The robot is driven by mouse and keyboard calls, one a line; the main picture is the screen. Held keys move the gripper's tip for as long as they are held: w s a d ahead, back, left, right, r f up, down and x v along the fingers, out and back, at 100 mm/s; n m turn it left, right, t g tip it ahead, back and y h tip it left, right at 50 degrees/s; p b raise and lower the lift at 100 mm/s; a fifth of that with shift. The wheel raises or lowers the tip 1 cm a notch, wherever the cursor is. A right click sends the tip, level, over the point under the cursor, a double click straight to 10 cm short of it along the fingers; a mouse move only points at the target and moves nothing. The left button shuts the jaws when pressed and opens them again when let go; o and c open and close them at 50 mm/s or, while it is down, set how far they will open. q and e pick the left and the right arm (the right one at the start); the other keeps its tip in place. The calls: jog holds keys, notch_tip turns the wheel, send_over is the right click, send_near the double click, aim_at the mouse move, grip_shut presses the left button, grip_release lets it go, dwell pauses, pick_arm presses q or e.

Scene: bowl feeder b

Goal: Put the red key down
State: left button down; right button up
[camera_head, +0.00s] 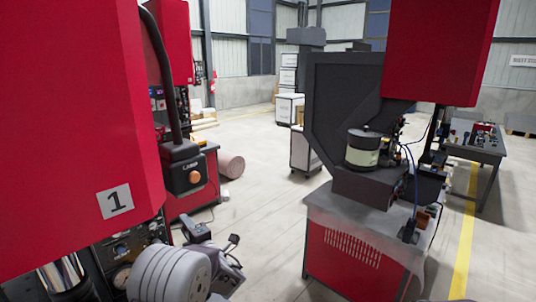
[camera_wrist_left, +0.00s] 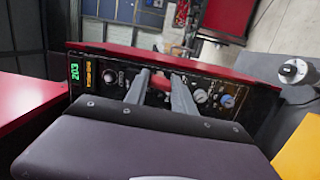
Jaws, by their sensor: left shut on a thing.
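My left gripper (camera_wrist_left: 161,80) shows in the left wrist view with its two grey fingers close together. A small red piece, which looks like the red key (camera_wrist_left: 160,85), sits between the fingertips, and the gripper is shut on it. Most of the key is hidden by the fingers. Behind it is a black control panel (camera_wrist_left: 117,77) with a green display, an orange display and several knobs. I cannot tell whether the key touches the panel. In the head view my left arm comes in at the lower left, and the key cannot be made out. My right gripper is not in view.
A large red machine (camera_head: 75,130) marked 1 fills the left. A dark bowl feeder (camera_head: 362,150) stands on a red cabinet (camera_head: 345,262) at the right. A table (camera_head: 472,150) with small parts stands farther right. The floor between the machines is open.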

pick_arm(q)
jog(key=s+d+f+m+t+h+b, duration=0.1)
jog(key=s+d+f+m+h, duration=0.1)
jog(key=d+f, duration=1.05)
jog(key=s+d+f+b, duration=0.1)
jog(key=s+d+f, duration=0.2)
jog(key=s+f, duration=0.7)
jog(key=s+f+n+y, duration=0.1)
jog(key=s+f, duration=0.3)
jog(key=f, duration=0.2)
jog(key=s+a+r+n+g+y, duration=0.2)
jog(key=s+a+r+g+y, duration=0.1)
jog(key=s+a, duration=0.3)
jog(key=shift+s+a+n+b, duration=0.25)
jog(key=shift+n+b, duration=0.15)
jog(key=shift+r+g, duration=0.15)
jog(key=shift+g, duration=0.15)
